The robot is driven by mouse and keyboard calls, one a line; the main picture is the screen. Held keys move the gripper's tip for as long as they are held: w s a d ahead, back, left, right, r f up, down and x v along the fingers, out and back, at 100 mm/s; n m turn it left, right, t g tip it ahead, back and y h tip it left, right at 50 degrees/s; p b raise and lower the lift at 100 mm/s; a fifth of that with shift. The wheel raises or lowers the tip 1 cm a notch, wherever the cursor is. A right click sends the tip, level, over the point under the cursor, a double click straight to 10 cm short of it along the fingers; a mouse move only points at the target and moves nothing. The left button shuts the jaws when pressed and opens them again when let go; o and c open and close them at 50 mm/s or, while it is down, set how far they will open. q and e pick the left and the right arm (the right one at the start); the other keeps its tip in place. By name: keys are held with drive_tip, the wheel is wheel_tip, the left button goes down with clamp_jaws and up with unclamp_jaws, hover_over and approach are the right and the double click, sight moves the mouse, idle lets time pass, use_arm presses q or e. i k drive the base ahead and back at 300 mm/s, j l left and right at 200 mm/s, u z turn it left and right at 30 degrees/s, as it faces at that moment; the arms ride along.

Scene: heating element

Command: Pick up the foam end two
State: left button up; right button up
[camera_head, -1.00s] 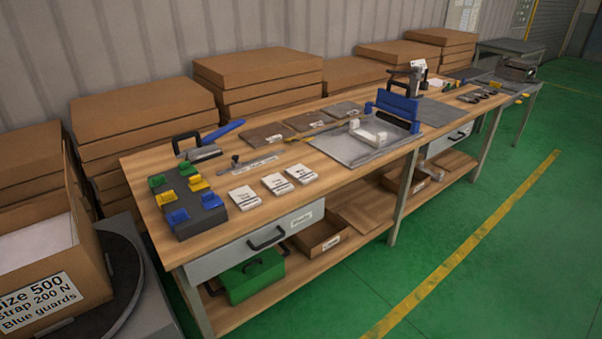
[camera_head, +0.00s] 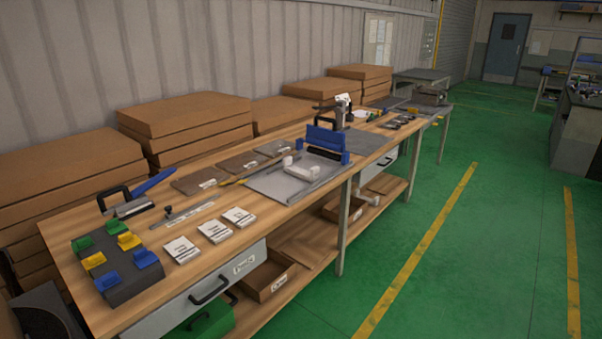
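I cannot tell for sure which thing is foam end two. A small white block (camera_head: 301,172) lies on the grey plate (camera_head: 262,184) in the middle of the workbench (camera_head: 150,228), and a smaller white piece (camera_head: 288,161) is close to it. They may be foam, but they are too small to tell. A blue fixture (camera_head: 325,140) stands just behind them. Neither of my grippers is in view.
On the bench's near end are a dark block with green, yellow and blue clips (camera_head: 128,285), several white labelled packets (camera_head: 215,231) and a blue-handled tool (camera_head: 130,203). Brown boxes (camera_head: 185,122) stand behind. Green floor (camera_head: 430,280) at right is clear.

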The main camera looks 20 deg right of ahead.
sight(311, 176)
drive_tip(key=i+l+z, duration=0.15)
drive_tip(key=z, duration=0.3)
drive_tip(key=i+l+z, duration=0.1)
drive_tip(key=z, duration=0.3)
drive_tip(key=i, duration=0.1)
